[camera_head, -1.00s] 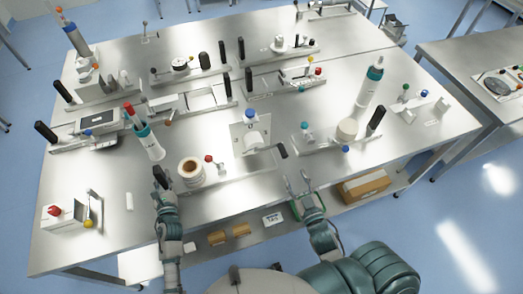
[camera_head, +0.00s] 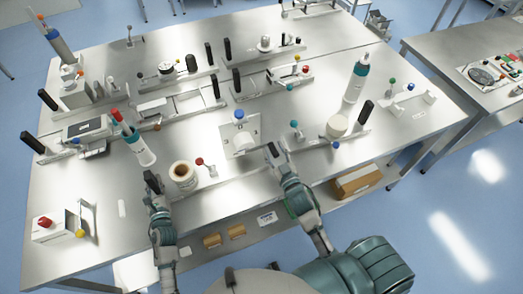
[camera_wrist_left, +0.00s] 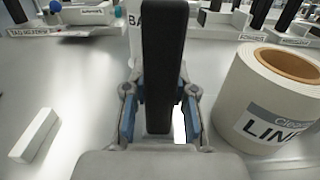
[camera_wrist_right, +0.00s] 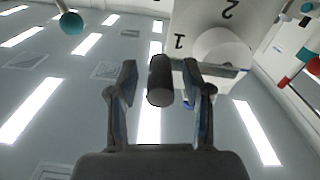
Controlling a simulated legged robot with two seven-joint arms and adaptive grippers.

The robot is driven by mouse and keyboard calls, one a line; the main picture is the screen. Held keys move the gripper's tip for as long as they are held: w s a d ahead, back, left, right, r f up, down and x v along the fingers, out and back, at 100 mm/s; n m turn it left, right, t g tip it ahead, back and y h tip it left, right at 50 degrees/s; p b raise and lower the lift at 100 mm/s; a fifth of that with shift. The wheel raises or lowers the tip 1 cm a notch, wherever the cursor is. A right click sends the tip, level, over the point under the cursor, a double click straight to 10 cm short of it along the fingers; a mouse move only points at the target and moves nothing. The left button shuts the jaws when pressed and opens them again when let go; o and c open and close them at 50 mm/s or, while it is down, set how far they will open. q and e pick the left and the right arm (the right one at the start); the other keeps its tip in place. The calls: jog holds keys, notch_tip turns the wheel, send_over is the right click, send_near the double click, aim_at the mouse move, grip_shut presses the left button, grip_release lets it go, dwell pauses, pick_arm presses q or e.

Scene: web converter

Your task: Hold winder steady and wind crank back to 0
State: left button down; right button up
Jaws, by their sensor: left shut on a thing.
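The winder's white plate (camera_head: 253,128) stands upright near the table's front edge, with a blue knob (camera_head: 239,114) on top. Its pale round hub also shows in the right wrist view (camera_wrist_right: 222,48), beside the marks 1 and 2. My left gripper (camera_head: 153,184) is shut on the black upright handle (camera_wrist_left: 161,65) at the winder's left end. My right gripper (camera_head: 272,153) is at the crank's black grip, which shows end-on in the right wrist view (camera_wrist_right: 160,82). Its open fingers are on either side of the grip, with gaps visible. The crank's pointer position is not readable.
A label roll (camera_head: 183,174) stands just right of my left gripper. A red-knobbed lever (camera_head: 200,162) is beside it. A teal-knobbed fixture (camera_head: 294,125) stands right of the plate.

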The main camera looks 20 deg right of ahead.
grip_shut()
jog(key=shift+r, duration=0.1)
jog(key=shift+a+r+n, duration=0.15)
jog(key=shift+r+n, duration=0.95)
jog(key=shift+n, duration=0.5)
jog(key=a+r+n, duration=0.6)
jog(key=a+n, duration=0.2)
jog(key=n, duration=0.5)
jog(key=shift+a+n, duration=0.2)
jog(key=shift+n, duration=0.1)
jog(key=shift+a, duration=0.1)
